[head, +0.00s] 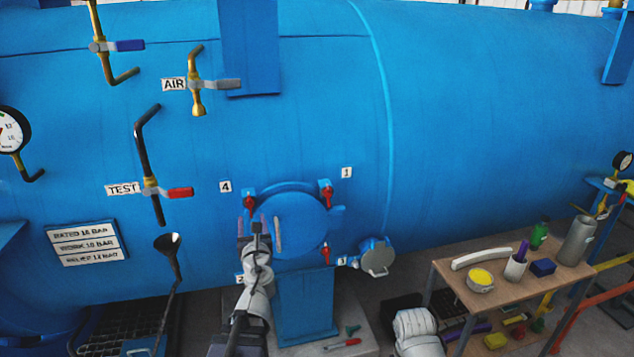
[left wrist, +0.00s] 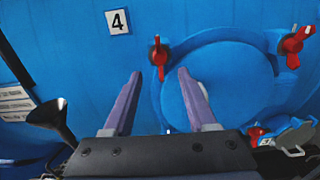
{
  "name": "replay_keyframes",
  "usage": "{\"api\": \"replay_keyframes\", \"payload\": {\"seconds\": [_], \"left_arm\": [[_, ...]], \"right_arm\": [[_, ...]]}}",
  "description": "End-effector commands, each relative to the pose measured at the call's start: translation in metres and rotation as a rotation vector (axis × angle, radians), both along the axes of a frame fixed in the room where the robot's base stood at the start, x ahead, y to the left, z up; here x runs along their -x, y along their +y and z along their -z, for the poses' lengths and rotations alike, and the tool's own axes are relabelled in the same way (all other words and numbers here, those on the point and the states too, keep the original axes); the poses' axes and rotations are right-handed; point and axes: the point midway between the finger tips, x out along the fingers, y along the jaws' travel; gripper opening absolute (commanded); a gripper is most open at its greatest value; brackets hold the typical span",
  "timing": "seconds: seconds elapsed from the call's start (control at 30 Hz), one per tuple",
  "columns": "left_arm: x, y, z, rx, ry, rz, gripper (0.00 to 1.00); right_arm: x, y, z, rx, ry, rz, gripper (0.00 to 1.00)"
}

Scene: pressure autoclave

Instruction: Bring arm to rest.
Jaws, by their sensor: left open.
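My left gripper (head: 253,224) is in front of the left part of a round blue hatch (head: 303,222) on the big blue vessel. In the left wrist view its two purple fingers (left wrist: 159,73) are spread wide with nothing between them. A red clamp (left wrist: 159,57) by the label 4 (left wrist: 117,21) shows just beyond the fingertips. The hatch's pale handle (head: 278,234) is just right of the gripper; the right finger partly hides it in the left wrist view. Contact cannot be told. My right gripper does not show.
A wooden bench (head: 436,272) at right holds a white jug-like cup (head: 515,268), a yellow-filled bowl (head: 480,280) and a grey cylinder (head: 577,241). A black funnel (head: 168,245) stands left of my arm. Valves with labels AIR and TEST stick out at upper left.

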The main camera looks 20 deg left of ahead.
Motion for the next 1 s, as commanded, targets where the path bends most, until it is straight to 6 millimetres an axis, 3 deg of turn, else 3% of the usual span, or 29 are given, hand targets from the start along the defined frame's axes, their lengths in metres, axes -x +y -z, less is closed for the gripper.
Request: {"api": "replay_keyframes", "payload": {"seconds": [0.17,0.27,0.37,0.5,0.7,0.9,1.0], "left_arm": [[0.000,-0.007,0.005,0.119,-0.049,-0.028,0.57],[0.005,-0.022,0.021,0.393,-0.150,-0.107,0.57],[0.015,-0.051,0.056,0.779,-0.262,-0.252,0.57],[0.045,-0.114,0.121,1.290,-0.356,-0.550,0.57],[0.109,-0.220,0.189,1.701,-0.362,-1.057,0.57],[0.173,-0.297,0.215,1.790,-0.320,-1.476,0.57],[0.193,-0.318,0.218,1.780,-0.305,-1.598,0.57]], "right_arm": [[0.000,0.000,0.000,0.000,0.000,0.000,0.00],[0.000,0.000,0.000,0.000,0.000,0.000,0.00],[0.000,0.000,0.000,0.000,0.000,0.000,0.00],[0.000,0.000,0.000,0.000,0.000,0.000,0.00],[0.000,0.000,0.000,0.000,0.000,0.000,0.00],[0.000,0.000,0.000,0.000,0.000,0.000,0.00],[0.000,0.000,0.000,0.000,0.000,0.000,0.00]]}}
